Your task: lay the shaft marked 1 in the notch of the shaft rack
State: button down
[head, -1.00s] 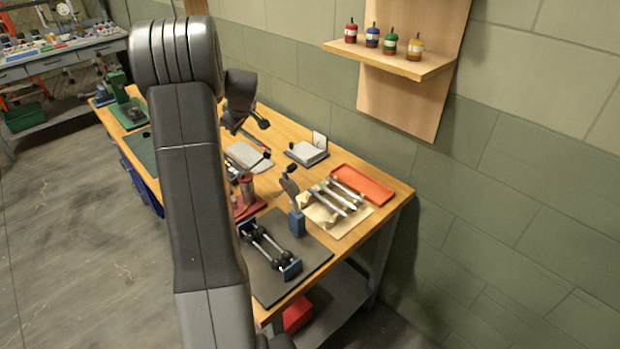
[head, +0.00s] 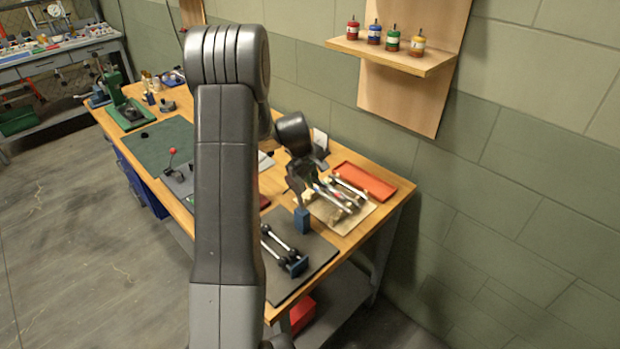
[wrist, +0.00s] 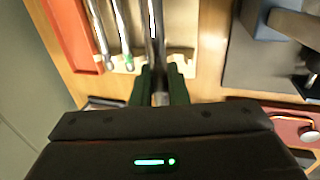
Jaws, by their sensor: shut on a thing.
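My gripper (head: 318,190) is at the near-left end of the shafts on the right part of the bench. In the wrist view its two dark fingers (wrist: 162,88) are shut on a grey shaft (wrist: 155,35) that points away from me. Two more shafts (wrist: 122,28) (wrist: 97,30) lie to its left; one has a green end. A cream notched support (wrist: 182,57), which looks like the rack, stands by the fingertips. I cannot read any number on the shafts, nor tell whether the held one is lifted clear.
A red tray (head: 363,182) lies beyond the shafts, near the wall. A blue block (head: 302,220) stands close to my gripper, by a dark mat (head: 320,256). On the mat a fixture with two rods (head: 283,250) sits. Small bottles stand on a wall shelf (head: 390,58).

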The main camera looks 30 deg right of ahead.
jog(key=b, duration=0.3)
send_over(313, 208)
jog(key=w, duration=0.1)
jog(key=shift+w+f, duration=0.1)
jog(key=shift+f, duration=2.7)
jog(key=shift+s+a+f+b, duration=0.25)
jog(key=shift+s+f+b, duration=0.1)
jog(key=shift+f+b, duration=0.35)
jog(key=shift+s+a+f+b, duration=0.2)
jog(key=shift+s+f+b, duration=0.1)
jog(key=shift+f+b, duration=0.35)
jog(key=c, duration=1.5)
grip_release()
jog(key=shift+o, duration=0.9)
jog(key=r, duration=0.1)
jog(key=w+r, duration=0.1)
jog(key=r, duration=0.1)
jog(key=d+r+b, duration=0.1)
jog(key=shift+w+r, duration=0.15)
jog(key=shift+h, duration=0.3)
notch_tip(313, 208, up, 9)
jog(key=shift+a+f+b, duration=0.15)
jog(key=shift+b, duration=0.15)
